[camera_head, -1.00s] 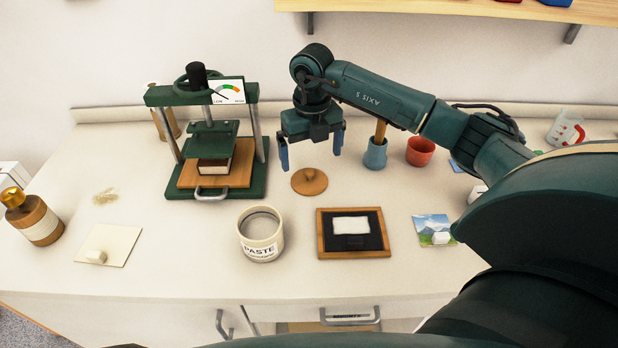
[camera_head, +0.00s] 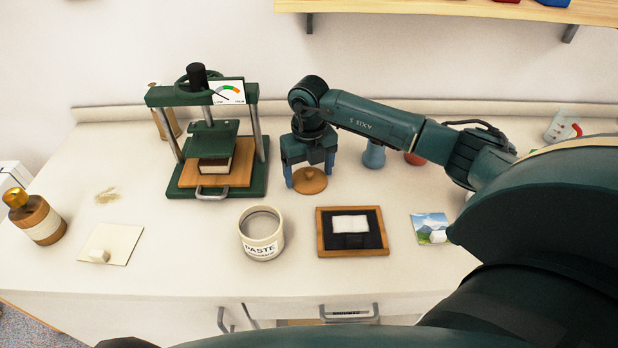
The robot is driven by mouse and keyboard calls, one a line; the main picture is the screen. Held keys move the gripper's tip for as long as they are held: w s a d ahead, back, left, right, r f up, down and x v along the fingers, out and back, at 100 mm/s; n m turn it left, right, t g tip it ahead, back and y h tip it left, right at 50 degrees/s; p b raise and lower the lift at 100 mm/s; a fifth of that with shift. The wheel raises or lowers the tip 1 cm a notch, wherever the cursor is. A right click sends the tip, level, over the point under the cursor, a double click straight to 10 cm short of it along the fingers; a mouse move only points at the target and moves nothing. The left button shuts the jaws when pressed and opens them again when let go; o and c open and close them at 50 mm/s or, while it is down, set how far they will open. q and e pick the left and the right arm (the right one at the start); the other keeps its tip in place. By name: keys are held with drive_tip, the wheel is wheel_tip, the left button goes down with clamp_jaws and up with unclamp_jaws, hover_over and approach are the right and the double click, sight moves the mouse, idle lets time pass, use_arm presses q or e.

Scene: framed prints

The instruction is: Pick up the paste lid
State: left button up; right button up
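The paste lid (camera_head: 310,184) is a round brown wooden disc with a small knob, lying flat on the white counter. My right gripper (camera_head: 309,179) points down over it, its two blue fingers apart, one on each side of the knob. I cannot tell whether the fingertips touch the lid. The paste jar (camera_head: 262,247), cream with a "PASTE" label, stands uncovered to the front left of the lid. My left gripper is not in view.
A green press (camera_head: 258,182) stands left of the lid. A wooden frame (camera_head: 321,240) with a black panel lies in front. A blue cup (camera_head: 374,154) and a red cup (camera_head: 413,159) stand behind my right arm. A small landscape print (camera_head: 424,222) lies right of the frame.

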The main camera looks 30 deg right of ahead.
drive_tip(key=c, duration=0.5)
drive_tip(key=shift+r, duration=0.1)
